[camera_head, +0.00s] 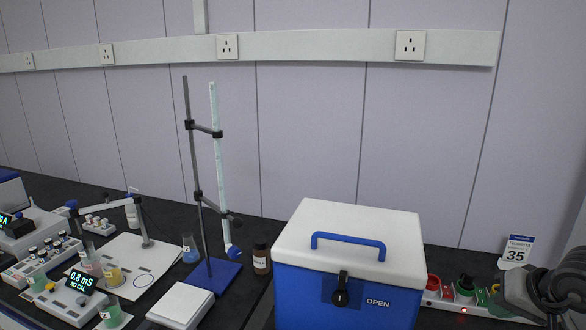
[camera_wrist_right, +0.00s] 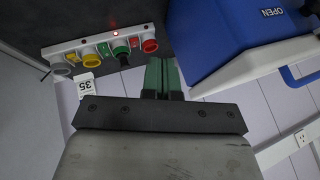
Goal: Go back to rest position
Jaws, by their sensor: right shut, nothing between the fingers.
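My right gripper shows at the right edge of the head view as a dark grey shape (camera_head: 545,290). I cannot tell whether the fingers touch anything. My left gripper is not in view.
The cooler box (camera_head: 335,300) has a shut white lid. The strip (camera_head: 436,296) carries coloured buttons and a lit red light, with a "35" sign (camera_head: 516,250) behind. A burette stand (camera_head: 193,170), white plates and beakers crowd the bench's left. Air above the cooler is clear.

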